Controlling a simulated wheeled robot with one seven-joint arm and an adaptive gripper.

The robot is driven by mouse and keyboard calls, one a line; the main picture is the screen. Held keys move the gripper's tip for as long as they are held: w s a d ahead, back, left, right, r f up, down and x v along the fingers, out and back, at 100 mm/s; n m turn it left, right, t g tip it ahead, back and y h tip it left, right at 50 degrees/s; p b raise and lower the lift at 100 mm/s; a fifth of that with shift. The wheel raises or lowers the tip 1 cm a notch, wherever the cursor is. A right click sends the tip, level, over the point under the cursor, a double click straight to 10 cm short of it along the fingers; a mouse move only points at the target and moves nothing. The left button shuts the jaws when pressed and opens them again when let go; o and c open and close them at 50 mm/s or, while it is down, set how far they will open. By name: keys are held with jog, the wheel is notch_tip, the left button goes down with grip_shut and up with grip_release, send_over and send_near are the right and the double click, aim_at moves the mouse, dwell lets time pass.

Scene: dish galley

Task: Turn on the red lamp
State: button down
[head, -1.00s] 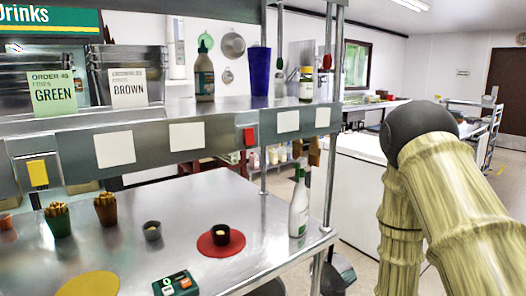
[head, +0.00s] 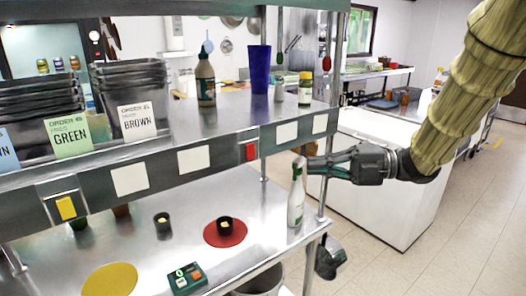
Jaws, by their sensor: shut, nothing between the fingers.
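A red square fitting (head: 250,151) sits on the front edge of the upper shelf, in a metal plate. A small red hanging piece (head: 326,63), perhaps a lamp, is near the right shelf post; I cannot tell whether either is lit. My gripper (head: 312,165) is shut and empty. It points left, to the right of the red fitting and slightly below it, near the right post. In the picture its tips are close to the top of a white bottle (head: 296,202); I cannot tell whether they touch.
The lower counter holds a red round mat (head: 212,236) with a small dark cup, a yellow round mat (head: 110,280) and a small button box (head: 187,279). A yellow square fitting (head: 66,207) is farther left on the shelf edge. A blue cup (head: 260,70) stands on the upper shelf.

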jog(key=shift+r, duration=0.1)
dwell(0.3)
jog(key=w+a+p, duration=0.2)
jog(key=a, duration=0.4)
jog(key=w+a+f+p, duration=0.1)
jog(key=w+a+p, duration=0.1)
jog(key=a, duration=0.4)
jog(key=shift+w+f+p, duration=0.2)
jog(key=shift+w+p, duration=0.15)
jog(key=shift+p, duration=0.45)
jog(key=s+d+f+b, duration=0.1)
jog(key=s+d+b, duration=0.3)
jog(key=d+b, duration=0.3)
jog(key=d, duration=0.5)
jog(key=shift+f, duration=0.35)
jog(key=shift+s, duration=0.1)
